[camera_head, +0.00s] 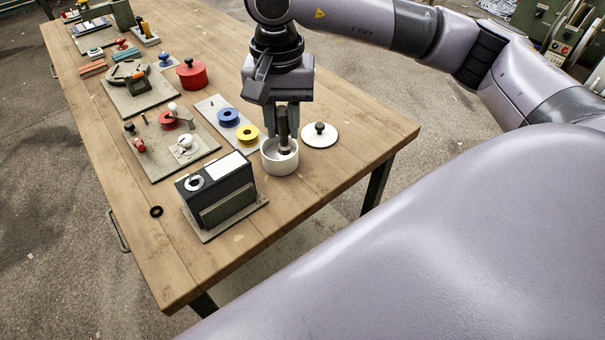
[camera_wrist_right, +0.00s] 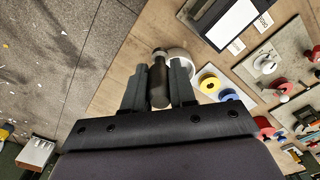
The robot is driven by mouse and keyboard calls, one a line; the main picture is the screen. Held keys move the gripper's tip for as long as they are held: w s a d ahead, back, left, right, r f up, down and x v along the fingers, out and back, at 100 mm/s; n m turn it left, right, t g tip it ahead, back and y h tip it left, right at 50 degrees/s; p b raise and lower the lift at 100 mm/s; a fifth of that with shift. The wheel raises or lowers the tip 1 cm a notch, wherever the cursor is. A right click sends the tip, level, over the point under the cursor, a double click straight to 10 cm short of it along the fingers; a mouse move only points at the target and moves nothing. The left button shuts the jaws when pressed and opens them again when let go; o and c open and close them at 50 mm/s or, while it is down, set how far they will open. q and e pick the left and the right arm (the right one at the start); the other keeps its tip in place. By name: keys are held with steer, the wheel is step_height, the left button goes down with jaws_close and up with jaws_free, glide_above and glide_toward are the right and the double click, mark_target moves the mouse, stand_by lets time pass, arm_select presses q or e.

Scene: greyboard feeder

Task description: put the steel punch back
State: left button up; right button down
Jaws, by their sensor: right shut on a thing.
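My right gripper (camera_head: 284,112) is shut on the steel punch (camera_head: 283,125), a dark upright cylinder. The punch stands over the white round pot (camera_head: 281,165), its lower end within the pot's open mouth. I cannot tell whether it touches the pot's floor. In the right wrist view the punch (camera_wrist_right: 158,82) sits between the two fingers of the gripper (camera_wrist_right: 158,90), with the pot (camera_wrist_right: 185,62) behind. My left gripper is not in view.
A white lid with a black knob (camera_head: 320,140) lies right of the pot. A dark box on a base (camera_head: 218,195) stands left of it. Blue (camera_head: 228,116) and yellow (camera_head: 248,135) spools are close behind-left. The table's front right is clear.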

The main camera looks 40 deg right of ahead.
step_height(320, 180, up, 7)
steer(key=s+d+m+b, duration=0.1)
steer(key=d+m+b, duration=0.25)
steer(key=m, duration=0.85)
steer(key=shift+m, duration=0.3)
steer(key=f+b, duration=0.1)
steer(key=f, duration=0.5)
steer(key=f+b, duration=0.1)
steer(key=f, duration=0.5)
steer(key=f+b, duration=0.1)
steer(key=f, duration=0.6)
steer(key=shift+s+a+f+b, duration=0.1)
steer(key=shift+a+b, duration=0.2)
steer(key=shift+a, duration=0.1)
steer(key=shift+f, duration=0.15)
steer(key=c, duration=0.9)
jaws_free()
